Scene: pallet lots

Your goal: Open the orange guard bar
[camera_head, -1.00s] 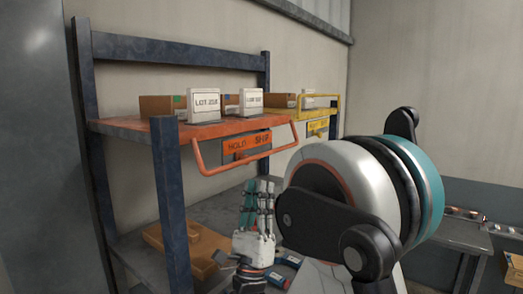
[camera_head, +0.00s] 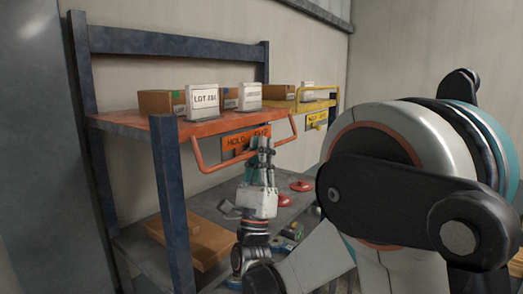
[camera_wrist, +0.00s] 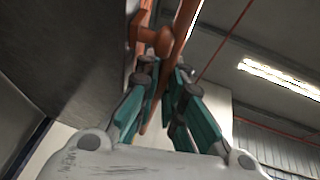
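The orange guard bar (camera_head: 232,162) is a bent rod along the front of the orange shelf, below its front edge. Its right end rises beside the shelf's right corner. My gripper (camera_head: 262,150) is upright at the bar's right half, with its fingertips at about bar height. In the wrist view the orange bar (camera_wrist: 183,30) runs up between and beyond the teal fingers of my gripper (camera_wrist: 166,68). The fingertips stand apart on either side of it; whether they touch it is hidden. An orange HOLD sign (camera_head: 238,142) hangs behind the bar.
The orange shelf (camera_head: 135,121) carries cartons and white labelled boxes, one a LOT box (camera_head: 202,100). A yellow bar (camera_head: 318,117) lies further right. A blue post (camera_head: 171,205) stands left of my gripper.

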